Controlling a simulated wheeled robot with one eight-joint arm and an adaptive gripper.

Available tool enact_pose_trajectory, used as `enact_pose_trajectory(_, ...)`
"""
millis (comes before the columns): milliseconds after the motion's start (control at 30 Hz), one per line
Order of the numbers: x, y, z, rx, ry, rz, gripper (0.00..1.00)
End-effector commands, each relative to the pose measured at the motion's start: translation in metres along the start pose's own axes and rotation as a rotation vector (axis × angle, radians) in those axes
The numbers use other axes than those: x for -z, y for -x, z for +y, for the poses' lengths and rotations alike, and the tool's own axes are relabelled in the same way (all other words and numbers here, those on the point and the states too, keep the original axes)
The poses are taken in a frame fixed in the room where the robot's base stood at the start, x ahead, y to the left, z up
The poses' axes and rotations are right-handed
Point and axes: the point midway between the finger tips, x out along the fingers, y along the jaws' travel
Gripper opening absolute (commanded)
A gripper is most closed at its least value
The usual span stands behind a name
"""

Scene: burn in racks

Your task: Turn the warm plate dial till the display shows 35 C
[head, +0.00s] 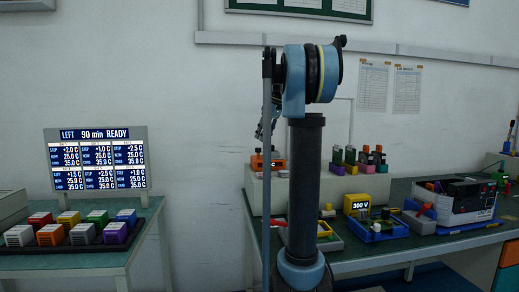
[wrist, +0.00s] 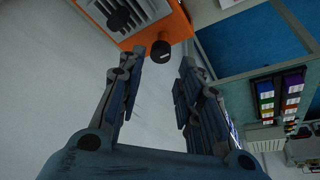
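An orange unit (wrist: 165,22) with a slatted grey face is at the top of the wrist view. A round black knob (wrist: 160,48) stands out from its edge; no markings are readable, and I cannot tell for sure that it is the warm plate dial. My gripper (wrist: 160,60) is open, its fingertips on either side of the knob and apart from it.
A tray of coloured blocks (head: 83,229) sits on the left table (head: 60,262). The right bench (head: 425,245) bears a yellow unit reading 300 V (head: 357,204), a blue tray (head: 377,231) and a white box (head: 458,204). A gap separates the tables.

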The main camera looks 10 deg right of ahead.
Motion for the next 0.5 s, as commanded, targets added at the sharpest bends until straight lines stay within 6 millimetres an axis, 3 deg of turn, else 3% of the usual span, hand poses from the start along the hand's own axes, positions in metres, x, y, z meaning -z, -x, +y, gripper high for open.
enact_pose_trajectory(233, 0.0, -0.04, -0.001, 0.0, 0.001, 0.0, 0.33)
enact_pose_trajectory(500, 0.0, -0.061, 0.0, -0.001, 0.0, 0.0, 0.33)
